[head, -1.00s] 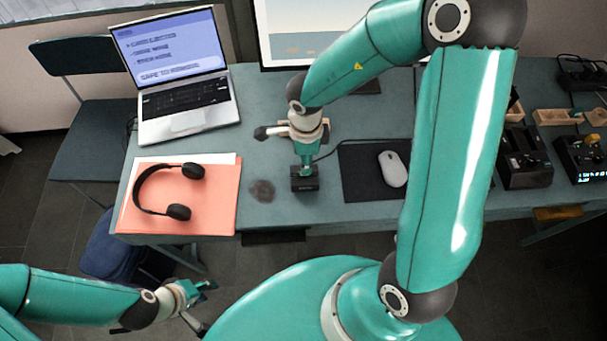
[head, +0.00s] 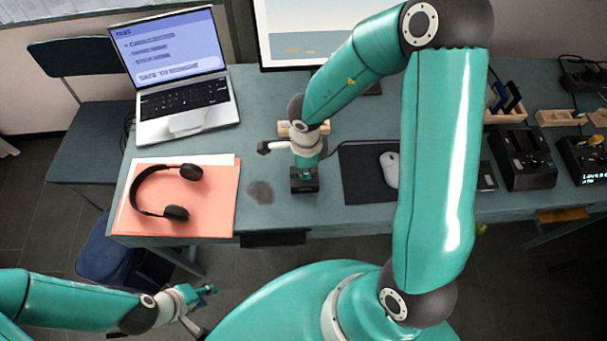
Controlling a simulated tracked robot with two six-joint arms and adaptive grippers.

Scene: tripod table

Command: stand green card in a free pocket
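No green card can be made out in the head view. A wooden holder (head: 505,117) at the right, partly behind my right arm, has dark blue upright pieces (head: 512,97) in it; its pockets are too small to tell apart. My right gripper (head: 306,172) points down at a small black block (head: 304,185) near the table's front edge. Whether its fingers touch or grip the block cannot be told. My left gripper (head: 207,290) is low at the left, in front of the table and away from everything on it; its fingers are too small to read.
Headphones (head: 143,190) lie on an orange folder (head: 218,200) at the left. Behind are a laptop (head: 185,98) and a monitor (head: 300,20). A mouse (head: 389,168) sits on a dark mat (head: 360,180). A pale wooden piece (head: 325,127) shows behind my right wrist. Black devices (head: 522,158) stand right.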

